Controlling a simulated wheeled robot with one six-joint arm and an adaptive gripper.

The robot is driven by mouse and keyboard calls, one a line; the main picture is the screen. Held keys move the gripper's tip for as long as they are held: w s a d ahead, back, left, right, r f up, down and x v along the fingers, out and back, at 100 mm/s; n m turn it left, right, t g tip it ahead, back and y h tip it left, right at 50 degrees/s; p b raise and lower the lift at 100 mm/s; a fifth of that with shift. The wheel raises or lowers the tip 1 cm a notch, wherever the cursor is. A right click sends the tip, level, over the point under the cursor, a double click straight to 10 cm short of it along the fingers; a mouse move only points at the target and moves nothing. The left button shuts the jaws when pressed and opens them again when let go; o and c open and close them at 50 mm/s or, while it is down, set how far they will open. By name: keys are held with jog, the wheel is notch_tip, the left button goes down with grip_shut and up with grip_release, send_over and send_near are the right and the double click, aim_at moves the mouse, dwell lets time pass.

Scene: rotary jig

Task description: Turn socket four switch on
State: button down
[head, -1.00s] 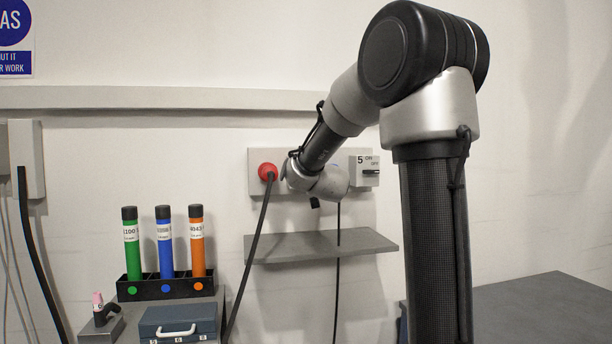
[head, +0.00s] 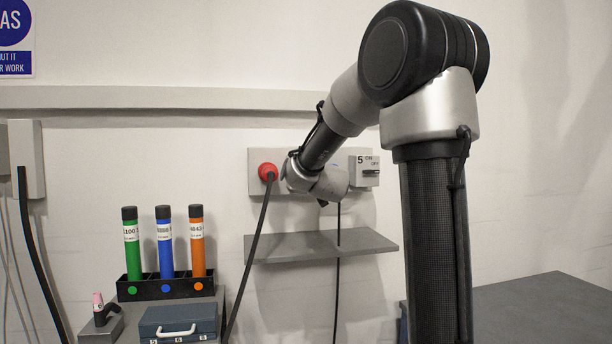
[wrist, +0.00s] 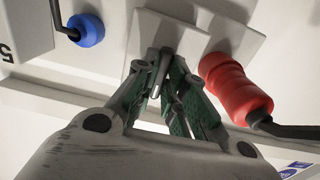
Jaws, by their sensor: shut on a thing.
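In the wrist view my gripper (wrist: 165,82) has its two green-padded fingers closed around a small dark switch handle (wrist: 162,62) with a pale edge. The handle stands on a light plate (wrist: 200,38) on the wall panel, between a red plug (wrist: 238,90) and a blue plug (wrist: 87,30). The fingers hide part of the handle, and no number or on/off marking shows beside it. In the head view my wrist covers the fingers and this switch. The red plug also shows there (head: 267,172), left of my wrist.
A switch box marked 5 (head: 364,172) with ON and OFF sits right of my wrist. A grey shelf (head: 290,249) juts out below, with cables hanging past it. Green, blue and orange tubes (head: 165,242) stand in a black rack at lower left, near a blue case (head: 178,322).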

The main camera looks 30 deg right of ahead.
jog(key=shift+f, duration=0.1)
jog(key=c, duration=1.5)
grip_release()
jog(key=shift+s, duration=0.1)
jog(key=v, duration=1.1)
jog(key=shift+s+a, duration=0.2)
jog(key=shift+s, duration=0.15)
